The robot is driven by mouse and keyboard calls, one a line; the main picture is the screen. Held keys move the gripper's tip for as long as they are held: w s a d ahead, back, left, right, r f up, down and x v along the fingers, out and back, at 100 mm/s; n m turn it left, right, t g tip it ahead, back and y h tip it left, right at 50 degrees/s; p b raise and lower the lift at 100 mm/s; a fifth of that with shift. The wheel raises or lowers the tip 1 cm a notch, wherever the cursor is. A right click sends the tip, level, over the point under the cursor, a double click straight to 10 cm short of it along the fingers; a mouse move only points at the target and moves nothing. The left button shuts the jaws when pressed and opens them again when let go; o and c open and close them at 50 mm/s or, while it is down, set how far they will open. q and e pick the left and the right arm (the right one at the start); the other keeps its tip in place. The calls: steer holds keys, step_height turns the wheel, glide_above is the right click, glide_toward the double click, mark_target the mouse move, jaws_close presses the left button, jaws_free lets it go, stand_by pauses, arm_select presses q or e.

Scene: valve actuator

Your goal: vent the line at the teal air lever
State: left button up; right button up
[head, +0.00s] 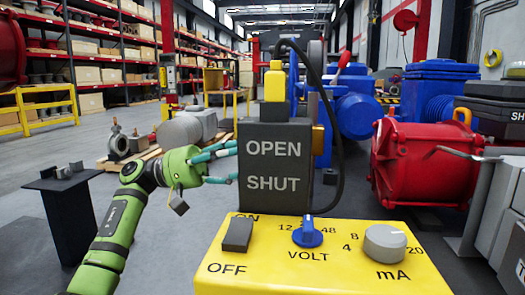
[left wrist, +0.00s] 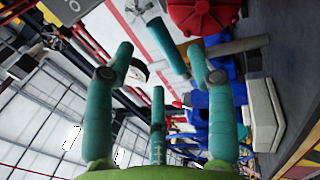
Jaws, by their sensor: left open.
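My left gripper (head: 234,163) has a green body and teal fingers. It is open at the left side of the dark OPEN/SHUT box (head: 273,165), which may hide its fingertips. In the left wrist view the two outer fingers of the gripper (left wrist: 160,57) stand apart. A separate teal bar (left wrist: 170,45) with a grey end shows between them. I cannot tell whether it is the air lever or how far away it is. No teal lever is clear in the head view. My right gripper is not in view.
A yellow panel (head: 330,275) with a switch and VOLT and mA knobs stands in front. A black cable (head: 335,130) loops beside the box. A red cylinder (head: 425,165) stands right. A dark pedestal (head: 70,215) stands left.

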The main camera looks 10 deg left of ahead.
arm_select(q)
steer(key=v, duration=0.4)
steer(key=shift+d, duration=0.1)
